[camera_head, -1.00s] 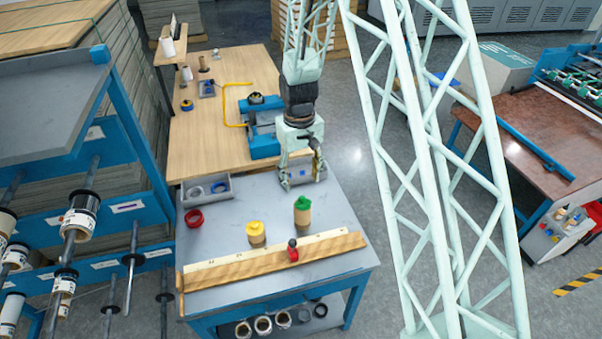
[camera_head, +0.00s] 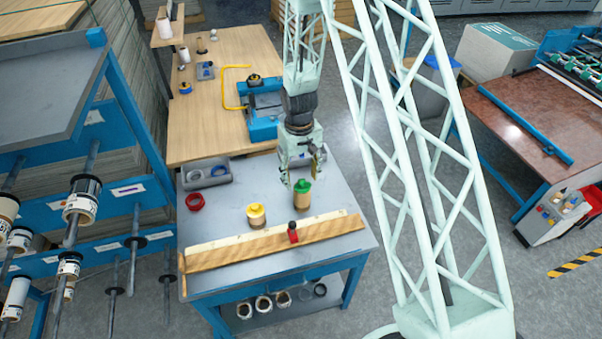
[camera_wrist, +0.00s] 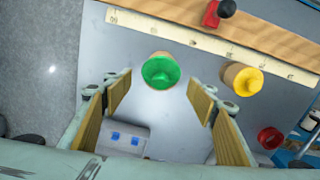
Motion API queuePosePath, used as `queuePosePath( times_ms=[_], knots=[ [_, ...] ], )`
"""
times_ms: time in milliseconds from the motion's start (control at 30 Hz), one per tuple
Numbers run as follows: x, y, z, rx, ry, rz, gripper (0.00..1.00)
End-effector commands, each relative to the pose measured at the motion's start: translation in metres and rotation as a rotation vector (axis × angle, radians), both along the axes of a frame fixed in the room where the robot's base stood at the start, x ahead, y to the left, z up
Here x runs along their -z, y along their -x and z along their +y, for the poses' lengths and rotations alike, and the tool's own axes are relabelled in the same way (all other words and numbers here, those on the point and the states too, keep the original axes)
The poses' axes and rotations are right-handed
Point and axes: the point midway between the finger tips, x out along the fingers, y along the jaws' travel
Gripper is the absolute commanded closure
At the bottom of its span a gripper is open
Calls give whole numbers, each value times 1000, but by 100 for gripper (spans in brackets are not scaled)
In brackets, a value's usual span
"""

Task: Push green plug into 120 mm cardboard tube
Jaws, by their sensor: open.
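The green plug (camera_head: 303,186) sits on top of an upright cardboard tube (camera_head: 303,200) on the grey table; how deep it sits I cannot tell. In the wrist view the green plug (camera_wrist: 160,71) shows from above, with a little of the tube (camera_wrist: 159,56) beside it. My gripper (camera_head: 301,178) is open and empty, close to the plug. In the wrist view its fingers (camera_wrist: 160,95) stand wide apart on either side, with the plug just beyond the fingertips. No contact is visible.
A yellow plug (camera_head: 256,211) sits on a shorter tube nearby. A wooden rule (camera_head: 275,241) with a red-and-black stop (camera_head: 293,231) runs along the table's front. A red ring (camera_head: 195,202) and a grey bin (camera_head: 207,173) are to the left.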

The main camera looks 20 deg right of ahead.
Motion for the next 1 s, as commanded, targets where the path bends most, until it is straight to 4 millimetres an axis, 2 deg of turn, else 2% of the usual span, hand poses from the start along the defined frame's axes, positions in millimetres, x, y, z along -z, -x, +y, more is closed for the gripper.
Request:
queuePosePath(
  times_ms=[233, 633, 933, 1000],
  knots=[
    [11, 0, 0, -1, 0, 0, 47],
    [13, 0, 0, 0, 0, -1, 47],
    [13, 0, 0, 0, 0, 0, 73],
    [13, 0, 0, 0, 0, 0, 74]
  ],
)
